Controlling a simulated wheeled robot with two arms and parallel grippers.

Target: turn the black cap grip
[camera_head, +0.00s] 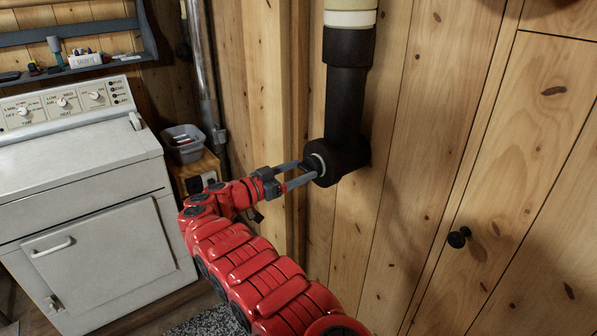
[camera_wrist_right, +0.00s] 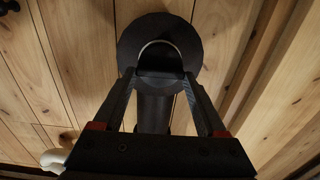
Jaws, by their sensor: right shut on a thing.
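The black cap grip (camera_head: 311,162) sits at the end of a short, light-ringed stub on the left side of a black pipe fitting (camera_head: 347,158), low on the vertical pipe. My right gripper (camera_head: 309,170) reaches it from the left and is shut on it. In the right wrist view the grip (camera_wrist_right: 160,58) is a dark block between my right gripper's two fingertips (camera_wrist_right: 160,80), in front of a round dark fitting (camera_wrist_right: 133,38). The fingers hide part of the grip's sides. My left gripper is out of view.
A plank wall is behind the pipe, with a black knob (camera_head: 458,238) on the door at right. A white appliance (camera_head: 100,250) stands at left. A grey bin (camera_head: 183,144) sits on a wooden stand. A metal pipe (camera_head: 205,75) runs vertically behind my arm.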

